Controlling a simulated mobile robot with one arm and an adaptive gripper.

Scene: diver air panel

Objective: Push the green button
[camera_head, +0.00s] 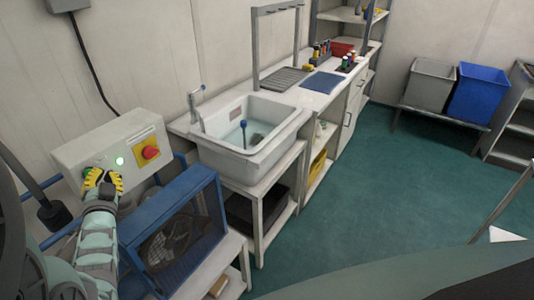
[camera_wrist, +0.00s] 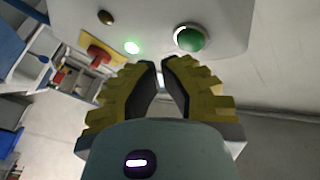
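The green button (camera_wrist: 190,38) is a round dome in a pale ring on the grey control box (camera_head: 110,148). In the wrist view it sits just beyond my fingertips and slightly right of them. In the head view my gripper (camera_head: 102,180) is in front of the box's left part and mostly covers the button. My gripper's yellow and black fingers (camera_wrist: 159,66) have their tips almost together, with nothing between them. The tips look apart from the button, but the exact distance is unclear. A lit green lamp (camera_wrist: 132,47) is left of the button in the wrist view.
A red rotary switch on a yellow plate (camera_head: 150,152) is right of the lamp in the head view. A blue-framed fan unit (camera_head: 175,225) stands below the box. A sink (camera_head: 250,135) and workbench lie right. Green floor is open beyond.

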